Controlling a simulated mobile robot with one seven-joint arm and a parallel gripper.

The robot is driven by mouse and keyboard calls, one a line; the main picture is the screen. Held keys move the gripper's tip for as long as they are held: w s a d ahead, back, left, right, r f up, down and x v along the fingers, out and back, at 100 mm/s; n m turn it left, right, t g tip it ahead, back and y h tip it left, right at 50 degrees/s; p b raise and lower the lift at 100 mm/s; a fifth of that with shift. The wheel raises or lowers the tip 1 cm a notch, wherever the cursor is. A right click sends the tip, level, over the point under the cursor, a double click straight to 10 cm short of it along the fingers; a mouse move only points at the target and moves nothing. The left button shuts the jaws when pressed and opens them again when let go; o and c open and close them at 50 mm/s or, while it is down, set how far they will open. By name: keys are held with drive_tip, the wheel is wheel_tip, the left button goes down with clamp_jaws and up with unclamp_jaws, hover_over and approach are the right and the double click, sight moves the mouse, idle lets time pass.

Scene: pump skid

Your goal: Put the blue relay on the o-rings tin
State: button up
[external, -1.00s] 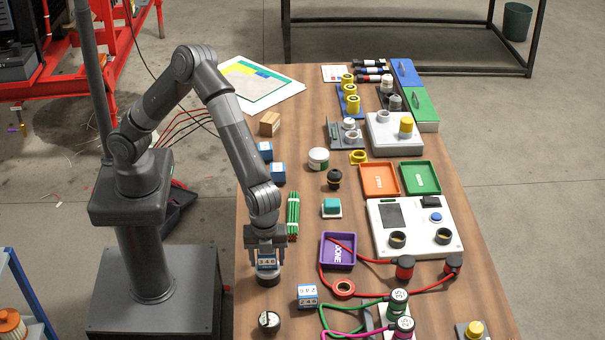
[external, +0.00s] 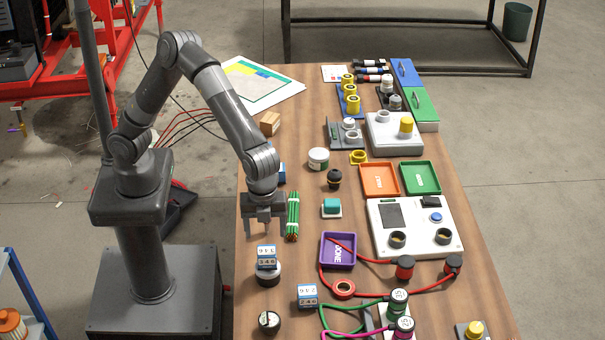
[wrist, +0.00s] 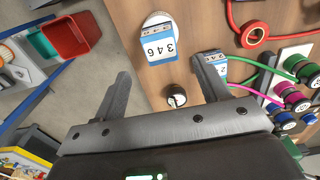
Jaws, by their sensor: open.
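A blue relay (external: 267,259) with a white numbered face rests on top of a round tin (external: 268,277). The tin has a dark side and a pale rim; its label is not readable, so I cannot confirm it is the o-rings tin. In the wrist view the relay (wrist: 159,46) reads 346 and the tin's pale rim (wrist: 155,18) shows behind it. My gripper (external: 264,231) is open and empty, behind and above the relay and apart from it. In the wrist view its fingers (wrist: 165,80) are spread with nothing between them.
Another blue relay (external: 307,295) stands to the right, and a third (external: 283,173) is partly hidden behind my arm. A round dark-sided dial (external: 269,321) stands in front. Green sticks (external: 293,216) lie close beside my gripper. A purple tray (external: 338,251) is further right.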

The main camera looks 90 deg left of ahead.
drive_tip(key=shift+r, duration=0.75)
drive_tip(key=shift+a+r, duration=0.1)
drive_tip(key=s+a+r+n+t, duration=0.15)
drive_tip(key=a+r+n, duration=0.3)
drive_tip(key=a, duration=0.65)
drive_tip(key=s+a+r+n+t, duration=0.15)
drive_tip(key=a+r+n, duration=0.35)
drive_tip(key=a, duration=0.7)
drive_tip(key=s+a+r+n+t, duration=0.1)
drive_tip(key=s+a+n+t, duration=0.1)
drive_tip(key=s+a+n, duration=0.6)
drive_tip(key=s+a, duration=0.7)
drive_tip(key=a, duration=0.2)
drive_tip(key=shift+s+a+r+t, duration=0.15)
drive_tip(key=shift+s+a+t, duration=0.15)
drive_tip(key=shift+a, duration=0.1)
